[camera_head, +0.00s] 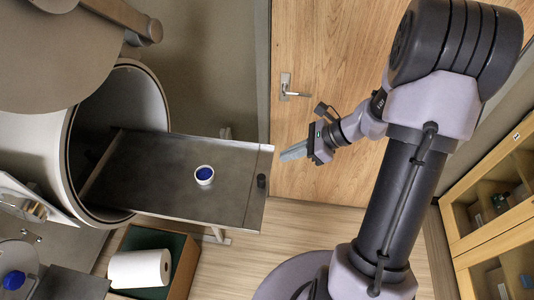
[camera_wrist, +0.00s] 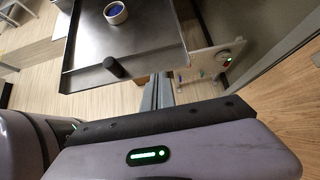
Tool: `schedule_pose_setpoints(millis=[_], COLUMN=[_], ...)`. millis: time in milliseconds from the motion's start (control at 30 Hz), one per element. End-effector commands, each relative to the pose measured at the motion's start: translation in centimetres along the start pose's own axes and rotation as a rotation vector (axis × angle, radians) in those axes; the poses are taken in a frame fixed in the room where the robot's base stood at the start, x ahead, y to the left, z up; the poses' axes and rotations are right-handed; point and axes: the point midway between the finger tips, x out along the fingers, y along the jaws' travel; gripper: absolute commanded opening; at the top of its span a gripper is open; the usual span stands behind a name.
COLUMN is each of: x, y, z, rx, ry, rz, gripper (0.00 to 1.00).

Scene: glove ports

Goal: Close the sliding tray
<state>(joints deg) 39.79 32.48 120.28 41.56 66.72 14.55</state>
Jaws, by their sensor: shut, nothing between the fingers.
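The sliding tray (camera_head: 150,185) is a flat grey metal tray pulled well out of a round port (camera_head: 72,150) on the left in the head view. A dark knob (camera_head: 261,182) stands near its outer right end. A small white cup with blue inside (camera_head: 204,175) sits on the tray. My gripper (camera_head: 284,156) is shut and empty, just to the right of the tray's outer end and apart from it in the head view. In the wrist view the tray (camera_wrist: 150,62) with its knob (camera_wrist: 114,67) lies ahead and to the left of my gripper (camera_wrist: 157,82).
A round door (camera_head: 85,50) hangs open above the port. A box holding a white paper roll (camera_head: 140,268) stands below the tray. A wooden door (camera_head: 330,70) is behind my arm, and a wooden shelf cabinet (camera_head: 490,215) is at right. Floor beside the tray's end is clear.

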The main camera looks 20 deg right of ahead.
Motion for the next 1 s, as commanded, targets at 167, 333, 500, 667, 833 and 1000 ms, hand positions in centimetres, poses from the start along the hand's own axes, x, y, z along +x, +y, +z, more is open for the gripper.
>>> schedule_pose_setpoints(millis=[167,333,500,667,833,1000], x=[3.5,5.0,5.5,5.5,5.5,5.9], y=[0.1,0.1,0.0,0.0,0.0,0.0], z=[0.7,2.3,2.8,2.8,2.8,3.1], rx=[-0.005,-0.004,-0.003,-0.003,-0.003,-0.004], ry=[0.001,0.001,0.001,0.002,0.002,0.002], rz=[0.003,0.002,0.000,0.000,0.000,0.001], gripper=[0.00,0.00,0.00,0.00,0.00,0.00])
